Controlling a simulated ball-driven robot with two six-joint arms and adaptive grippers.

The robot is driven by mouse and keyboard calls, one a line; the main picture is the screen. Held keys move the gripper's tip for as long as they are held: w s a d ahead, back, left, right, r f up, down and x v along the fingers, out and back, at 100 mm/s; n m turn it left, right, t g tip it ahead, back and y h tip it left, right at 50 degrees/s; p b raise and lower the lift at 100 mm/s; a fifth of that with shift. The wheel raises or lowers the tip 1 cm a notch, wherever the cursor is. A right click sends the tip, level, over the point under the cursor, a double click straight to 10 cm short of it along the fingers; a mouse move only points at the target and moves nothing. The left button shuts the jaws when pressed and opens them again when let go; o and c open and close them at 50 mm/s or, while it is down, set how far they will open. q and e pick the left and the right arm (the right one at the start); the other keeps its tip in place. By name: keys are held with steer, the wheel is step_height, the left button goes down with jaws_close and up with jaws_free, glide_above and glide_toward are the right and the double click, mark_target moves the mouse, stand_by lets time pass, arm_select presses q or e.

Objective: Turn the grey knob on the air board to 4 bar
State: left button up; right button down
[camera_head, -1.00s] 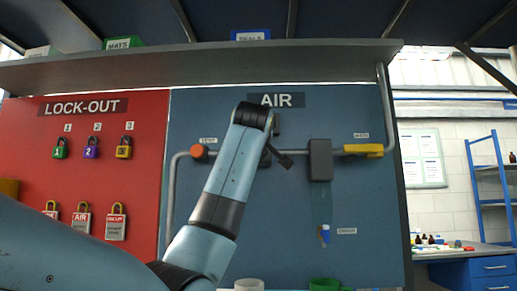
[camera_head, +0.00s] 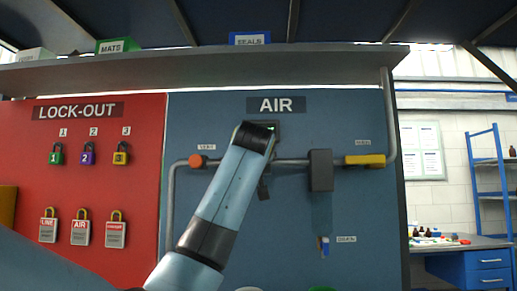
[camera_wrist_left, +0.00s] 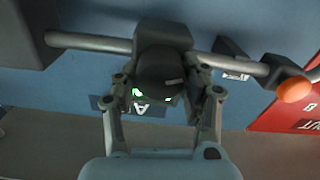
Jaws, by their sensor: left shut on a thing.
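The grey knob (camera_wrist_left: 163,72) shows dark and round in the left wrist view, which sees the board upside down. My left gripper (camera_wrist_left: 162,85) is shut on it, with one finger on each side. A lit green readout (camera_wrist_left: 138,93) is partly visible beside the knob, but its value cannot be read. In the head view, my left arm covers the knob and most of the gripper, in front of the blue air board (camera_head: 350,120). A dark part of the gripper (camera_head: 263,188) shows below the pipe. My right gripper is not in view.
On the pipe, an orange knob (camera_head: 197,161) is left of my arm; a grey box (camera_head: 321,170) and yellow handle (camera_head: 365,161) are right. The red lock-out board (camera_head: 100,190) holds padlocks and tags. A shelf (camera_head: 200,68) overhangs the boards.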

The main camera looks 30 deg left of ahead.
arm_select(q)
steer(key=m+p, duration=0.2)
steer(key=m, duration=0.1)
steer(key=shift+p, duration=0.35)
steer(key=shift+m+p, duration=0.55)
steer(key=shift+m, duration=0.15)
steer(key=shift+f, duration=0.1)
steer(key=o, duration=1.2)
steer(key=shift+d, duration=0.1)
steer(key=v, duration=1.2)
